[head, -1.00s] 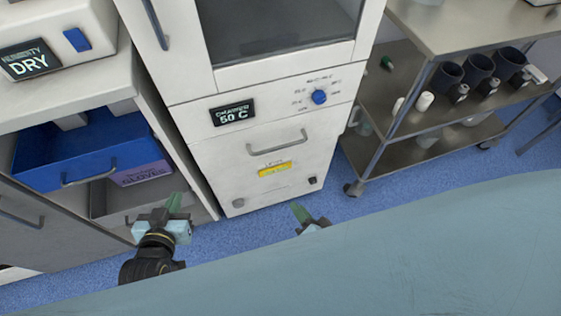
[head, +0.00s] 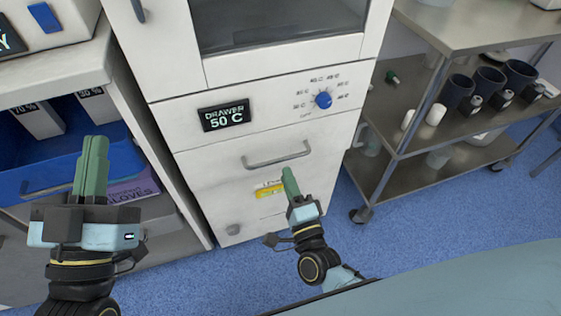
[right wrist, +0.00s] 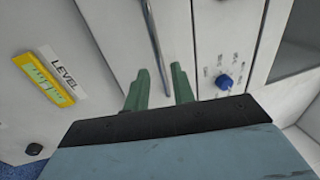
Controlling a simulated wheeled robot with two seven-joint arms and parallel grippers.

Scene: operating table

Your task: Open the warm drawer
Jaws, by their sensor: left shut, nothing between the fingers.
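The warm drawer (head: 215,187) is the white front panel below the "DRAWER 50 C" display (head: 224,115); it looks closed. Its grey bar handle (head: 277,158) runs across the upper part, and in the right wrist view the handle (right wrist: 155,40) appears between the finger directions. My right gripper (head: 288,171) is just below the handle in the head view, partly covering the yellow label. Its green fingers (right wrist: 160,70) are apart with nothing clearly held; the exact gap to the handle cannot be told. My left gripper (head: 96,140) is shut and empty, left of the cabinet.
A blue dial (head: 323,100) sits above the drawer. A metal cart (head: 400,140) with dark cups stands at the right. Blue floor is clear before the cabinet; a pale blue surface (head: 480,280) is nearest.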

